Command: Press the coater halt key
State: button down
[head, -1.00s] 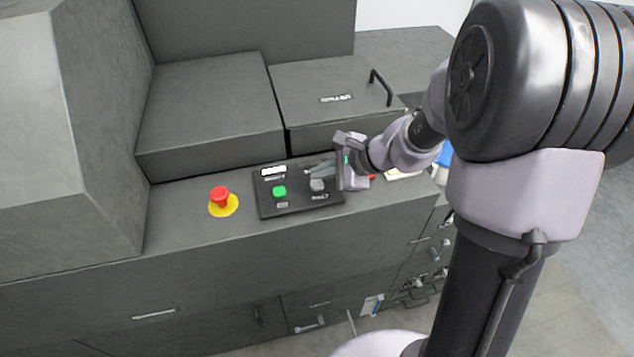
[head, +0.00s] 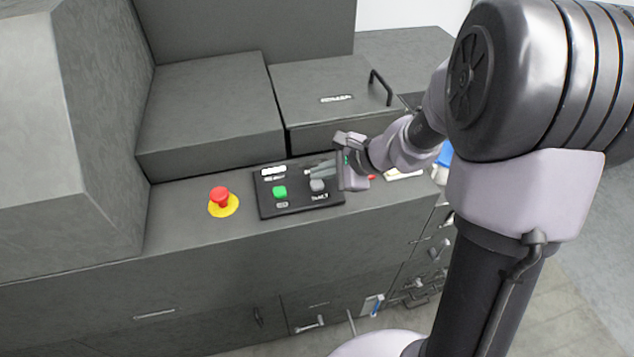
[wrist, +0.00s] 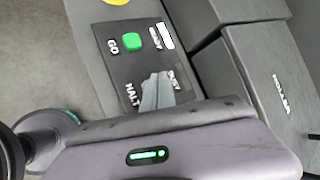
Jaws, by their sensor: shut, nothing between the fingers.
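The black control panel (head: 263,209) lies on the grey machine's ledge. Its grey halt key (head: 318,186) is at the right, above a label that reads HALT in the wrist view. A green GO key (head: 280,192) is to its left and also shows in the wrist view (wrist: 132,41). My gripper (head: 310,171) is shut and empty, its fingers reaching left over the panel just behind the halt key in the head view. In the wrist view the grey fingers (wrist: 157,92) lie beside the HALT label, and the key cannot be told apart there. Contact with the key cannot be told.
A red mushroom button (head: 220,196) on a yellow base (head: 222,210) stands left of the panel. A lidded box with a black handle (head: 381,88) rises behind the panel. Small items, one of them blue (head: 445,155), lie to the right, partly behind my arm.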

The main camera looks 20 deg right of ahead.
aim_at(321, 185)
jog(key=shift+f+b, duration=0.45)
jog(key=shift+b, duration=0.2)
jog(key=shift+f+b, duration=0.45)
jog(key=shift+b, duration=0.05)
dwell(0.6)
jog(key=shift+r, duration=0.15)
jog(key=shift+r+p, duration=0.65)
jog(key=shift+r, duration=0.1)
jog(key=shift+r+p, duration=1.9)
jog(key=shift+r, duration=0.6)
